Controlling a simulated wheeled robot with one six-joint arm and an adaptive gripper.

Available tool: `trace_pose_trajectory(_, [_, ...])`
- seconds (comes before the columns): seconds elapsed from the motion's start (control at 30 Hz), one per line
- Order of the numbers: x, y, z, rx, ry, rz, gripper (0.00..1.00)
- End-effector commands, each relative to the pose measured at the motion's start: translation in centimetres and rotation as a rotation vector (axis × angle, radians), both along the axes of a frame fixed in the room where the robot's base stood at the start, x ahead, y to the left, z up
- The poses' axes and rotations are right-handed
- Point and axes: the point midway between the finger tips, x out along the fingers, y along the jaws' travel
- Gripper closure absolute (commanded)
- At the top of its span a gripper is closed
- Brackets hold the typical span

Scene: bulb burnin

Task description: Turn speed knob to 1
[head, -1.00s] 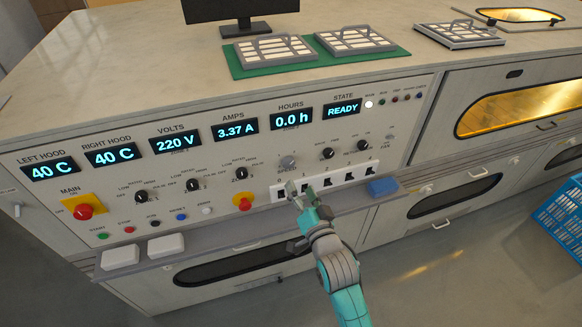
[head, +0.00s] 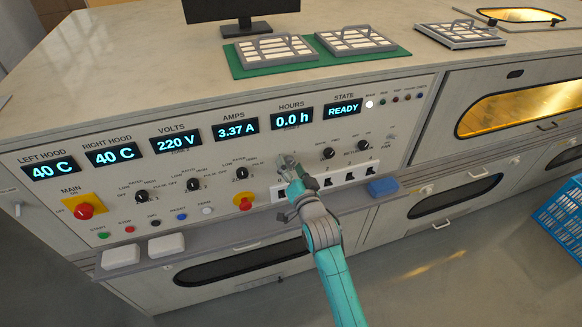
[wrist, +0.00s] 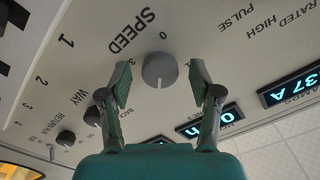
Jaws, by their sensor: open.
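The speed knob (wrist: 160,70) is a round grey dial beside the SPEED label in the wrist view. In the head view my gripper (head: 289,165) is at the panel under the HOURS display and covers most of the knob. I cannot tell how far the fingertips are from the panel face.
A yellow-backed red button (head: 243,202) is to the left. A blue block (head: 383,187) lies on the ledge. The STATE display (head: 342,109) reads READY.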

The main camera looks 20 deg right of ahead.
Motion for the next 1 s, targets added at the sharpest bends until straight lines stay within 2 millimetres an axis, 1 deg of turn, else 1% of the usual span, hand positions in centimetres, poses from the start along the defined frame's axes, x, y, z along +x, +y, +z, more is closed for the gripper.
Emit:
trace_pose_trajectory(0.03, [-0.01, 0.0, 0.0, 0.0, 0.0, 0.0, 0.44])
trace_pose_trajectory(0.23, [-0.02, 0.0, -0.01, 0.0, 0.0, 0.0, 0.94])
trace_pose_trajectory(0.27, [-0.02, 0.0, -0.01, 0.0, 0.0, 0.0, 0.96])
trace_pose_trajectory(0.47, [-0.03, -0.01, -0.02, -0.008, 0.0, 0.0, 0.96])
trace_pose_trajectory(0.67, [-0.03, -0.01, -0.03, -0.068, 0.0, 0.0, 0.96])
trace_pose_trajectory(0.87, [-0.03, -0.01, -0.05, -0.2, 0.001, 0.0, 0.96])
trace_pose_trajectory(1.0, [-0.03, -0.01, -0.05, -0.326, 0.001, 0.0, 0.96])
